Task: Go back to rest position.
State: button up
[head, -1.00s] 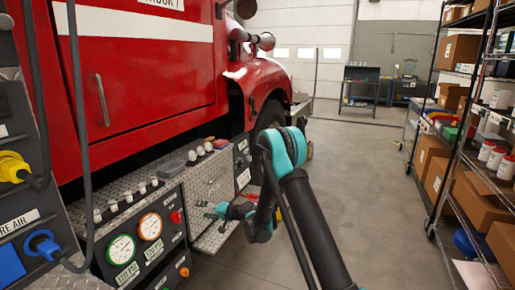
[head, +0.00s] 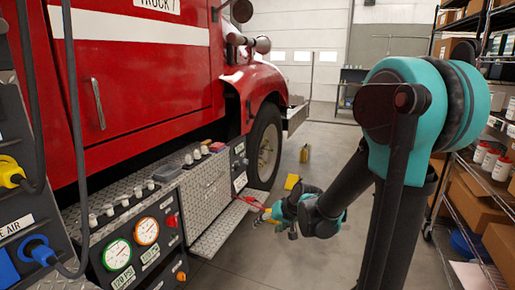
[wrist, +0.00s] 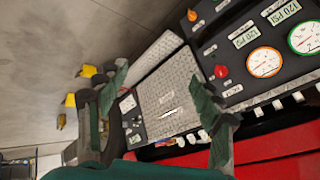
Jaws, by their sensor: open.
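My arm rises at the right of the head view, with its large teal elbow joint (head: 420,105) high and close to the camera. The forearm slopes down and left to my gripper (head: 262,214), which hangs in the air beside the truck's side step. In the wrist view my gripper (wrist: 162,85) has its two green-padded fingers spread wide, with nothing between them. Beyond the fingers lie the tread-plate box (wrist: 168,95) and the gauge panel (wrist: 265,62), apart from the fingers.
The red fire truck (head: 150,65) fills the left. A pump panel with dials (head: 130,245) and a tread-plate step (head: 225,228) jut out below it. Shelving with boxes (head: 470,205) stands close on the right. Yellow objects (head: 304,153) are on the floor ahead.

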jog(key=s+d+f+h, duration=0.2)
jog(key=s+d, duration=0.5)
jog(key=s, duration=0.2)
jog(key=s+d+f+g+h, duration=0.1)
jog(key=s+d+h, duration=0.2)
jog(key=s+d, duration=0.5)
jog(key=shift+s+f+m, duration=0.35)
jog(key=shift+s+m, duration=0.05)
jog(key=shift+c, duration=0.4)
